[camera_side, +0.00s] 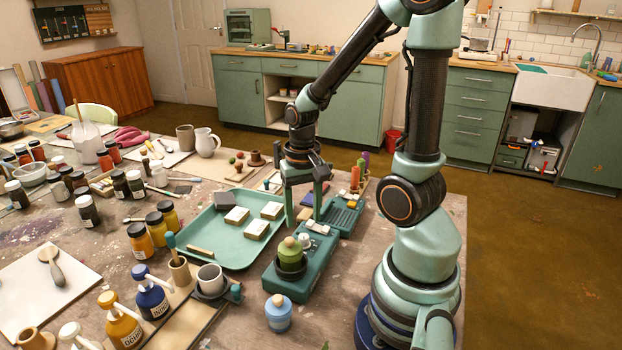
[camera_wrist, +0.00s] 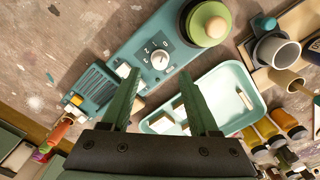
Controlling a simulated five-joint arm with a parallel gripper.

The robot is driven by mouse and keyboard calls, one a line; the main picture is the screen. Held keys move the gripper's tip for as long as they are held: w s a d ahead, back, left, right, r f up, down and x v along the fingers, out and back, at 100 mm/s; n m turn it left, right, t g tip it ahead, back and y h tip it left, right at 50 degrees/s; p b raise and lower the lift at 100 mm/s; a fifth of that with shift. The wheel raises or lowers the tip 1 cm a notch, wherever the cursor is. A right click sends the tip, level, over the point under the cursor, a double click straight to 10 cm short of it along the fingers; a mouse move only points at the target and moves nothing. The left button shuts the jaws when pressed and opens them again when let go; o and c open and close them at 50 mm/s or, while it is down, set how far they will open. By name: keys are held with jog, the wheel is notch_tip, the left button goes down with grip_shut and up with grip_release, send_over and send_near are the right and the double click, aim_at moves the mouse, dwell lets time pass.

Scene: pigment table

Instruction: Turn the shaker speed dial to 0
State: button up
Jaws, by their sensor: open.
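The teal shaker (camera_side: 321,262) stands on the table below my gripper, with a green jar (camera_side: 290,256) in its dark round holder at the near end. Its white round speed dial (camera_wrist: 160,60) shows in the wrist view, with small dark marks around it; I cannot tell which mark it points to. The dial also shows in the side view (camera_side: 305,240), just beyond the jar. My gripper (camera_side: 304,214) is open and points down above the far end of the shaker. In the wrist view, its two fingers (camera_wrist: 163,82) are spread and empty, with the dial beyond and between their tips.
A mint tray (camera_side: 215,257) with small pale blocks lies left of the shaker. A teal slotted block (camera_side: 345,215) stands just behind it. A blue jar (camera_side: 278,314) stands in front, and a grey cup (camera_side: 211,277) to the left. Paint bottles crowd the left side.

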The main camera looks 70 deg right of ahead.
aim_at(304, 236)
notch_tip(304, 236, up, 7)
dwell(0.3)
jog(key=w+a+r+n+t, duration=0.3)
jog(key=a+r+n+t, duration=0.2)
jog(key=a+r+n, duration=0.2)
jog(key=a+n, duration=0.2)
jog(key=a, duration=0.2)
jog(key=shift+w+a+r+t, duration=0.2)
jog(key=shift+w+a+t, duration=0.05)
jog(key=shift+w+t, duration=0.1)
dwell(0.4)
